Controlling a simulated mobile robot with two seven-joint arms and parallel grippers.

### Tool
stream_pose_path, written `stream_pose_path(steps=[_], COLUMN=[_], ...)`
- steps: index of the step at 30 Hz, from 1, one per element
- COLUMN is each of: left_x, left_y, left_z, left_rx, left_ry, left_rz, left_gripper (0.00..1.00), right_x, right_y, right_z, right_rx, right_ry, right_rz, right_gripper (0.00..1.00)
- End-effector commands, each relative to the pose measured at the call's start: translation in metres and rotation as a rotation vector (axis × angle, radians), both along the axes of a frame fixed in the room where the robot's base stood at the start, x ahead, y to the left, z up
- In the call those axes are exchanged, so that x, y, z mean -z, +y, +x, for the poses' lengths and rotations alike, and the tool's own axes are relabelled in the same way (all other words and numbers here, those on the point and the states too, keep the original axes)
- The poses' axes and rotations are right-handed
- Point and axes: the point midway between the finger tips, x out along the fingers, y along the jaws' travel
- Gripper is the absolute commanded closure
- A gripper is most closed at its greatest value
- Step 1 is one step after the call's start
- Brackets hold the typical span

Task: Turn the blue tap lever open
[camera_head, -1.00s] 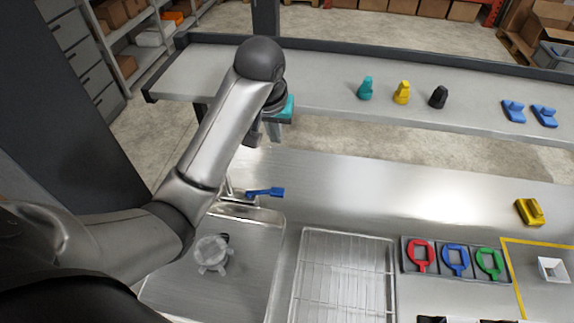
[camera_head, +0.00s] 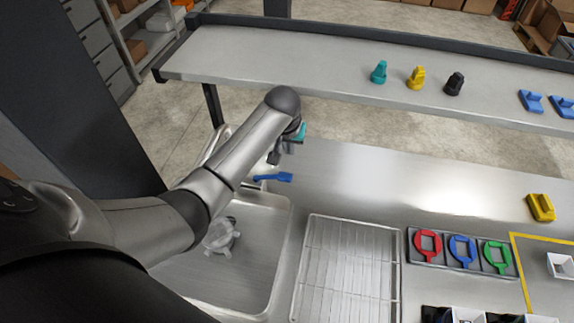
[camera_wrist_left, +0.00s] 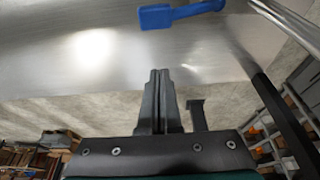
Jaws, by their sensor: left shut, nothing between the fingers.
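The blue tap lever (camera_head: 273,177) sticks out to the right above the back of the sink (camera_head: 262,255). It also shows at the top of the left wrist view (camera_wrist_left: 180,12), a little apart from my fingertips. My left gripper (camera_head: 275,156) is just behind and above the lever in the head view. In the left wrist view its fingers (camera_wrist_left: 159,75) are together with nothing between them. The tap's body is partly hidden behind my left arm. My right gripper is not in view.
A clear handwheel-like piece (camera_head: 221,237) lies in the sink. A wire rack (camera_head: 347,265) and a tray (camera_head: 409,254) with red, blue and green ring-shaped pieces lie to the right. A shelf (camera_head: 320,75) with small coloured parts runs behind. The counter right of the lever is clear.

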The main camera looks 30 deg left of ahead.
Motion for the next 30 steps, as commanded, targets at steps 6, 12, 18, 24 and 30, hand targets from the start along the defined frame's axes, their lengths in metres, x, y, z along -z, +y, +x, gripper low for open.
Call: stream_pose_path(steps=[6,12,18,24,30], left_x=[0.031,0.034,0.035,0.036,0.036], left_y=[0.003,-0.001,-0.006,-0.007,-0.007], left_z=[0.010,-0.006,-0.022,-0.027,-0.027], left_rx=[-0.001,0.002,0.000,0.000,0.000], left_ry=[0.002,0.001,0.000,0.000,0.000], left_rz=[0.000,0.000,0.000,0.000,0.000], left_gripper=[1.00,1.00,1.00,1.00,1.00], right_x=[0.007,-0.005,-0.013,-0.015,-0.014], right_y=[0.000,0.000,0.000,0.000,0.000], right_z=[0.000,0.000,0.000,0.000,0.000], right_rx=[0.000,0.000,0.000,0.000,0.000], right_ry=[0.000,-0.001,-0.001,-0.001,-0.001], right_rz=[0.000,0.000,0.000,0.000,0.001], right_gripper=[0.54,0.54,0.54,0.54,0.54])
